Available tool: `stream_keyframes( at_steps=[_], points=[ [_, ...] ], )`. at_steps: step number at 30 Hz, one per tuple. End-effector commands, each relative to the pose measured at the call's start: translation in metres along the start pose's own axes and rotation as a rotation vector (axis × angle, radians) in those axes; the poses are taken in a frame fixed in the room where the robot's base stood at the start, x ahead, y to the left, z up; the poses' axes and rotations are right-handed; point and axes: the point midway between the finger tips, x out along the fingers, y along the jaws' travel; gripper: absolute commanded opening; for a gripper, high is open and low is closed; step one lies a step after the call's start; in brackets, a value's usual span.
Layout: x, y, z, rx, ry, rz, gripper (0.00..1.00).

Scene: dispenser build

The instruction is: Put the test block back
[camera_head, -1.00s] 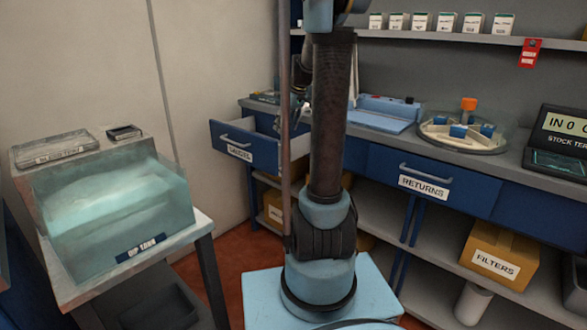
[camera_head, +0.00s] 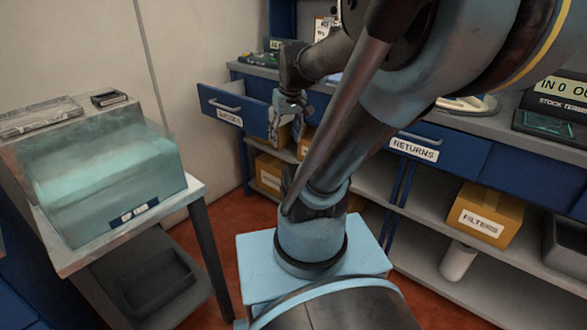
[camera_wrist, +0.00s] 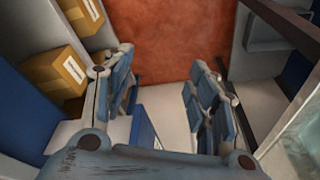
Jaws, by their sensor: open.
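I cannot pick out a test block in either current view. My gripper (camera_head: 289,104) hangs pointing down beside the right end of an open blue drawer (camera_head: 232,112) with a white label, in the head view. The drawer's inside is mostly out of sight. A shut drawer labelled RETURNS (camera_head: 414,147) is to the right, partly behind my arm.
A glass-sided dip tank (camera_head: 100,175) stands on a table at the left. A FILTERS box (camera_head: 485,215) is on the lower shelf at right, and cardboard boxes (camera_wrist: 60,73) show at the wrist view's left. My arm hides much of the bench top. Red floor lies open between.

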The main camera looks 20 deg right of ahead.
Motion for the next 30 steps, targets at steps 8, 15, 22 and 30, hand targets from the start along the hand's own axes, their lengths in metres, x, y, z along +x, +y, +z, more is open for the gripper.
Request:
stream_keyframes(
  at_steps=[8,15,22,30],
  points=[
    [0.032,-0.009,0.076,0.11,-0.024,0.044,0.53],
    [0.047,-0.01,0.103,0.161,-0.032,0.064,0.53],
    [0.048,-0.01,0.105,0.165,-0.032,0.066,0.53],
    [0.048,-0.01,0.105,0.164,-0.032,0.066,0.53]
  ],
)
